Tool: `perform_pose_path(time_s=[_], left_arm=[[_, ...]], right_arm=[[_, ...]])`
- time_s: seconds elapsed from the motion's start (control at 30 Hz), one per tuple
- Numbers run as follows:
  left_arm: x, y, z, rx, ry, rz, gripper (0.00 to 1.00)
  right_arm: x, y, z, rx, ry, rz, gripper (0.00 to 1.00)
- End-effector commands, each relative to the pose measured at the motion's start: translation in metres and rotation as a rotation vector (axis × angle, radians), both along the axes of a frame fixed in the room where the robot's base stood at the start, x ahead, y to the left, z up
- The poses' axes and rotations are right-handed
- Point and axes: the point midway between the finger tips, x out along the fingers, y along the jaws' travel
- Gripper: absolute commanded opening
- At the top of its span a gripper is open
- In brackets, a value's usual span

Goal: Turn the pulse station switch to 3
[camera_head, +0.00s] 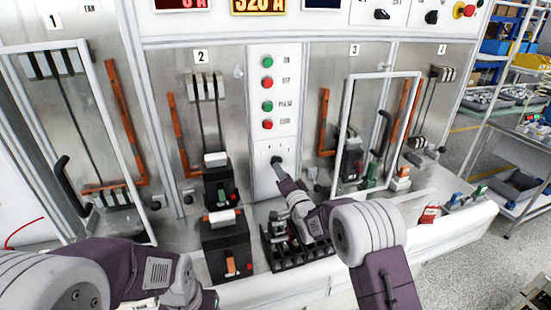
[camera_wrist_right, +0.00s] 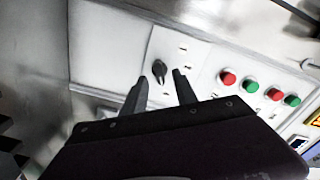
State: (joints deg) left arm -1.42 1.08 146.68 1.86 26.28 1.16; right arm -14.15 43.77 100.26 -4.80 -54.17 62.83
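The pulse station switch is a small black rotary knob (camera_wrist_right: 159,70) on the white centre panel (camera_head: 262,90), below the column of green and red buttons. In the right wrist view the knob lies just ahead of the fingertips, roughly between them, with its pointer angled. Small marks sit around it, too small to read. My right gripper (camera_wrist_right: 160,78) is open, its two dark fingers apart and empty. In the head view the right gripper (camera_head: 277,162) reaches the lower panel and mostly covers the knob. My left arm shows at lower left; its fingers are out of view.
Black breaker units (camera_head: 222,215) stand on the bench left of the right gripper. A black rack (camera_head: 284,256) sits under my right wrist. A framed door (camera_head: 346,105) stands open at station 3, right of the panel. Shelves with bins (camera_head: 490,98) are at far right.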

Motion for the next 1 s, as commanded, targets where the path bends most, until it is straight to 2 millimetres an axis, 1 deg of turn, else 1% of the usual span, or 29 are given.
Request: perform_pose_path(time_s=[0.03, 0.1, 0.23, 0.4, 0.6, 0.63, 0.67, 0.7, 0.73, 0.77, 1.0], left_arm=[[0.000, 0.000, 0.009, 0.000, -0.001, 0.000, 0.66], [0.000, 0.000, 0.010, 0.000, 0.000, 0.000, 0.66], [0.000, 0.000, 0.013, 0.000, 0.000, 0.000, 0.66], [0.000, 0.000, 0.014, 0.000, 0.000, 0.000, 0.66], [0.000, 0.000, 0.014, 0.000, 0.000, 0.000, 0.66], [0.000, 0.000, 0.014, 0.000, 0.000, 0.000, 0.66], [0.000, 0.000, 0.014, 0.000, 0.000, 0.000, 0.66], [0.000, 0.000, 0.014, 0.000, 0.000, 0.000, 0.66], [0.000, 0.000, 0.014, 0.000, 0.000, 0.000, 0.66], [0.000, 0.000, 0.014, 0.000, 0.000, 0.000, 0.66], [0.000, 0.000, 0.012, 0.000, 0.000, 0.000, 0.66]], right_arm=[[0.009, 0.003, 0.003, -0.001, 0.002, 0.000, 0.35], [0.021, 0.007, 0.002, 0.000, 0.001, -0.001, 0.35], [0.036, 0.011, 0.001, 0.000, 0.000, 0.000, 0.35], [0.043, 0.014, 0.000, 0.000, 0.001, -0.001, 0.35], [0.043, 0.014, 0.000, 0.000, 0.001, -0.001, 0.35], [0.043, 0.014, 0.000, 0.000, 0.001, -0.001, 0.29], [0.043, 0.014, 0.000, 0.000, 0.001, -0.001, 0.21], [0.043, 0.014, 0.000, 0.000, 0.001, -0.001, 0.10], [0.043, 0.014, 0.000, 0.000, 0.001, -0.001, 0.01], [0.043, 0.014, 0.000, 0.000, 0.001, -0.001, 0.00], [0.043, 0.013, -0.001, -0.008, -0.002, -0.001, 0.00]])
